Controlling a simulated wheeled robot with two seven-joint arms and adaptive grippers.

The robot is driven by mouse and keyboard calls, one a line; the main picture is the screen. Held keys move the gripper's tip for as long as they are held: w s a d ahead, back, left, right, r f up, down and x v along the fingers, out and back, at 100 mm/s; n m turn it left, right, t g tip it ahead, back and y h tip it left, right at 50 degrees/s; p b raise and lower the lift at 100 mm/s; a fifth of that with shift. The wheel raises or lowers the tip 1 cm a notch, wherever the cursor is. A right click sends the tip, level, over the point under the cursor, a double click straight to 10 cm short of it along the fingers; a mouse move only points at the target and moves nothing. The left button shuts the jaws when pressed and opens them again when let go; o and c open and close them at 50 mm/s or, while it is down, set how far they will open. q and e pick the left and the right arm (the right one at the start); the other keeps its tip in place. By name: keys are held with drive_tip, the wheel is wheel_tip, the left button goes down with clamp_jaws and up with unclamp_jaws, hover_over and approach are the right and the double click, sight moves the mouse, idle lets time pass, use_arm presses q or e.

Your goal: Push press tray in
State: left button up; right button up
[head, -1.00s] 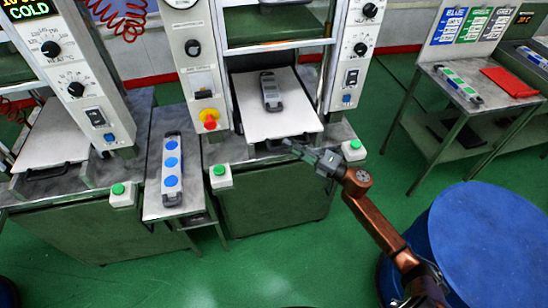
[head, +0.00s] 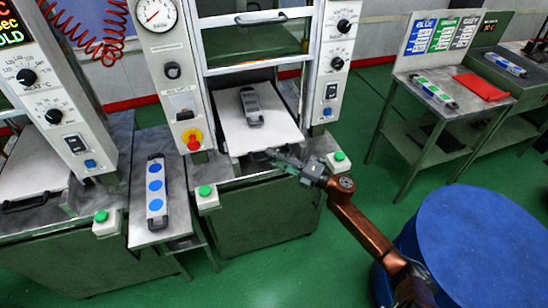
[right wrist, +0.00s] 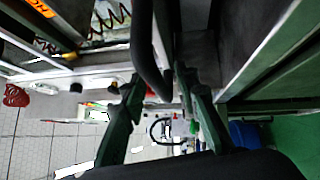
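The press tray (head: 285,132) is a white plate on the middle press, sticking out toward me between the two white control columns. A grey mould (head: 252,106) lies on it. A dark handle is at the tray's front edge. My right gripper (head: 272,157) is at this front edge, its fingers pointing inward. In the right wrist view its two green fingers (right wrist: 162,90) are spread apart. A dark curved bar (right wrist: 145,50), which looks like the handle, shows just ahead between them; contact is unclear. My left gripper is out of view.
Green buttons (head: 205,191) flank the press front. A narrow side table (head: 150,222) with a blue-dotted mould (head: 156,190) stands left. A blue drum (head: 480,245) is near at right. A table with a red cloth (head: 482,86) stands behind it.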

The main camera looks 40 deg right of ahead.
drive_tip(key=shift+s+d, duration=0.1)
drive_tip(key=shift+s, duration=0.05)
drive_tip(key=v, duration=1.1)
drive_tip(key=shift+s, duration=0.35)
drive_tip(key=shift+d, duration=0.15)
